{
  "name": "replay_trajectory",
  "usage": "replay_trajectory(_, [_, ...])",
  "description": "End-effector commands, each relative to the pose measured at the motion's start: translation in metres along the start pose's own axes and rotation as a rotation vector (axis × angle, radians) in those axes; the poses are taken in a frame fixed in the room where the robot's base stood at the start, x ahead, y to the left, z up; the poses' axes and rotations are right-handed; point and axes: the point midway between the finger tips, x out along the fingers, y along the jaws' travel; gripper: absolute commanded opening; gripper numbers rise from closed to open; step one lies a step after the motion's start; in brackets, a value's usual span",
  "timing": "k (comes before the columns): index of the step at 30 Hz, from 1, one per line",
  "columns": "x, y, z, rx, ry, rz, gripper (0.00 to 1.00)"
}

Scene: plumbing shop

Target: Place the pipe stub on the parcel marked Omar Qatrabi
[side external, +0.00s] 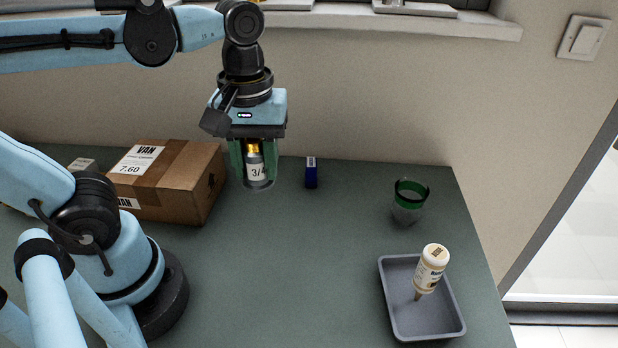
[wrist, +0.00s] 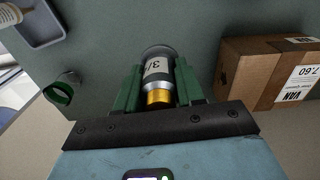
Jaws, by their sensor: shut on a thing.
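The pipe stub (side external: 256,172), a grey metal piece with a gold end and a white "3/4" label, is held upright between the green fingers of my gripper (side external: 259,178). In the wrist view the pipe stub (wrist: 157,72) sits between both fingers of my gripper (wrist: 157,85). It appears raised above the bench, to the right of a brown cardboard parcel (side external: 205,185). The parcel's label reads "VAN" and "7.60"; the smaller line is too small to read. The parcel (wrist: 248,80) also shows at the right of the wrist view.
A green-rimmed clear cup (side external: 409,203) and a grey tray (side external: 397,312) with a white bottle (side external: 430,268) are farther right. Another pale-labelled item (side external: 82,164) is partly hidden at left. The middle bench (side external: 290,260) is clear.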

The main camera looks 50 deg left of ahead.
Motion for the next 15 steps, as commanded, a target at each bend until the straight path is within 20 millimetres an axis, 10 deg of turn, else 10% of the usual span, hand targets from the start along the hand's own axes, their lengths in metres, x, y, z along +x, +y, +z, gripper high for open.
replay_trajectory(15, [-0.048,-0.085,-0.064,-0.637,0.0,0.0,0.0])
